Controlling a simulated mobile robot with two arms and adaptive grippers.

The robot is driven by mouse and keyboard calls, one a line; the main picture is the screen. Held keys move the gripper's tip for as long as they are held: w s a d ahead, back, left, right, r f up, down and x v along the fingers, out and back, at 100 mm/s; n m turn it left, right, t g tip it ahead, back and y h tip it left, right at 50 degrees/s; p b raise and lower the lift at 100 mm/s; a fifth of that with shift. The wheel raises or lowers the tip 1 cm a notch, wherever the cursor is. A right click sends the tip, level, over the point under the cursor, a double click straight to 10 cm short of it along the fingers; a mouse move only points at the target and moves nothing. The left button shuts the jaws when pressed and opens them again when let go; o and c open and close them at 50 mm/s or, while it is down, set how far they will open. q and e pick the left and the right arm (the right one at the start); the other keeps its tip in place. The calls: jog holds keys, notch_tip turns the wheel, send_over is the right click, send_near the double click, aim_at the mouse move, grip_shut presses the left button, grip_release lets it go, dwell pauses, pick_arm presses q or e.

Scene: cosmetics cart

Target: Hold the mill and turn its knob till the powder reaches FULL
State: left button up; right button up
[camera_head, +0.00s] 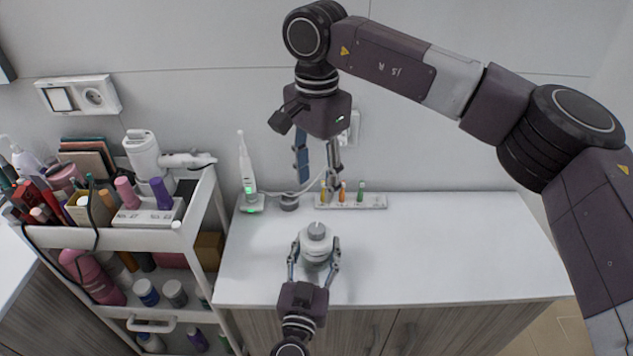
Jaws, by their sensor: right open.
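The mill (316,251) is a small white and grey jar, upright near the front middle of the counter. Its grey round knob (316,230) is on top. My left gripper (315,262) reaches in from the front, one finger on each side of the mill, and appears closed on its body. My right gripper (318,178) is open and empty, pointing down above the back of the counter, behind the mill and apart from it. The powder level and any FULL mark cannot be made out.
A rack (350,201) with several small coloured sticks stands at the back, beneath my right gripper. An electric toothbrush (247,175) stands left of it. A white cart (203,215) crowded with cosmetics is at the left. The counter's right side (470,250) is clear.

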dwell(0.4)
pick_arm(q)
jog(key=o, duration=1.5)
jog(key=s, duration=0.4)
jog(key=s+a, duration=0.1)
jog(key=s, duration=0.3)
jog(key=s+a, duration=0.1)
jog(key=s, duration=0.3)
